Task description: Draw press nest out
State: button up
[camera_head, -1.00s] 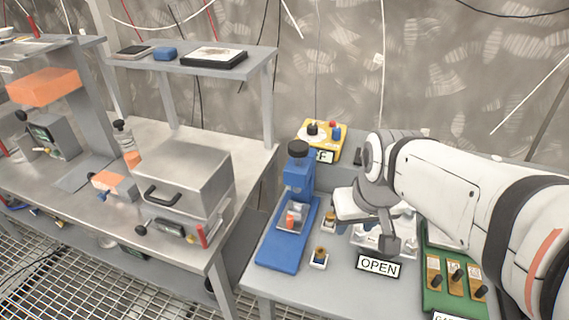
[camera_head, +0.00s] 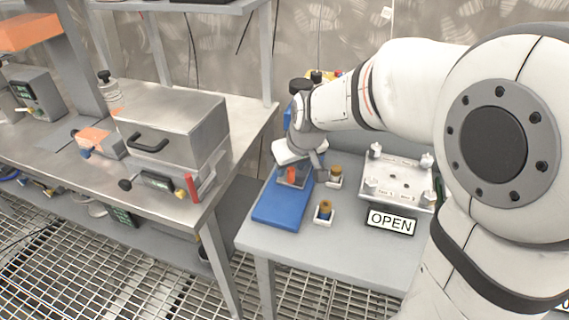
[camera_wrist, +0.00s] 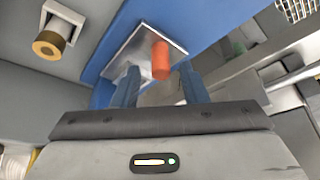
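The blue press (camera_head: 278,205) stands on the right-hand bench, its upper part largely hidden behind my arm. Its nest, a small metal plate (camera_head: 292,183) with an orange-red peg (camera_head: 291,174), sits over the blue base. In the wrist view the nest plate (camera_wrist: 128,50) and the upright peg (camera_wrist: 160,60) lie just ahead of my gripper (camera_wrist: 160,78). Its two fingers are apart, one either side of the peg's line. A gap shows between them, and I see no grip on the peg. In the head view my gripper (camera_head: 306,158) is over the nest.
Two small white holders with brass-coloured parts (camera_head: 324,212) (camera_head: 335,176) stand close right of the press. A plate fixture (camera_head: 400,182) and an OPEN sign (camera_head: 391,222) are farther right. A metal box (camera_head: 172,128) stands on the left bench.

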jog(key=shift+w+a+f, duration=0.1)
jog(key=shift+w+f, duration=0.1)
jog(key=shift+f, duration=0.45)
grip_shut()
